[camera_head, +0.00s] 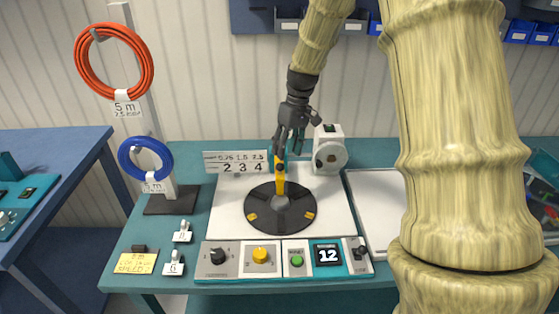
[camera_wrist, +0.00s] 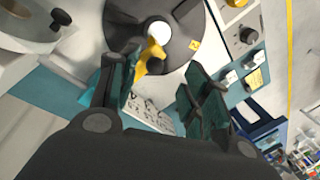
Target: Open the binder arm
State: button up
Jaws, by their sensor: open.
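The yellow binder arm (camera_head: 280,182) reaches over the back edge of the black round turntable (camera_head: 261,209) on the white work plate. A teal post stands at its far end, partly hidden by my gripper. My gripper (camera_head: 288,142) is above and just behind the binder arm, pointing down. In the wrist view my gripper (camera_wrist: 162,88) has its two fingers spread apart with nothing between them. There the yellow binder arm (camera_wrist: 150,56) lies beyond the fingertips, near the turntable (camera_wrist: 185,28) with its pale hub. Whether a finger touches the arm cannot be told.
A white motor-like unit (camera_head: 330,150) stands right of my gripper, and a number plate (camera_head: 235,162) left of it. A control panel (camera_head: 283,260) showing 12 runs along the front. A stand at left holds an orange coil (camera_head: 82,70) and a blue coil (camera_head: 124,158).

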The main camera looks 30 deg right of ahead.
aim_at(283, 167)
jog(key=w+f, duration=0.1)
jog(key=f, duration=0.1)
jog(key=w+f, duration=0.1)
jog(key=f, duration=0.1)
jog(key=w+a+f+p, duration=0.1)
jog(key=f, duration=0.2)
jog(key=shift+w, duration=0.15)
jog(key=shift+s, duration=0.4)
jog(key=shift+s+r, duration=0.55)
jog(key=shift+s, duration=0.35)
jog(key=shift+c, duration=0.3)
jog(key=shift+w+f, duration=0.6)
jog(key=shift+w, duration=0.25)
jog(key=c, duration=0.7)
grip_shut()
jog(key=shift+s+r, duration=0.15)
jog(key=shift+s, duration=0.15)
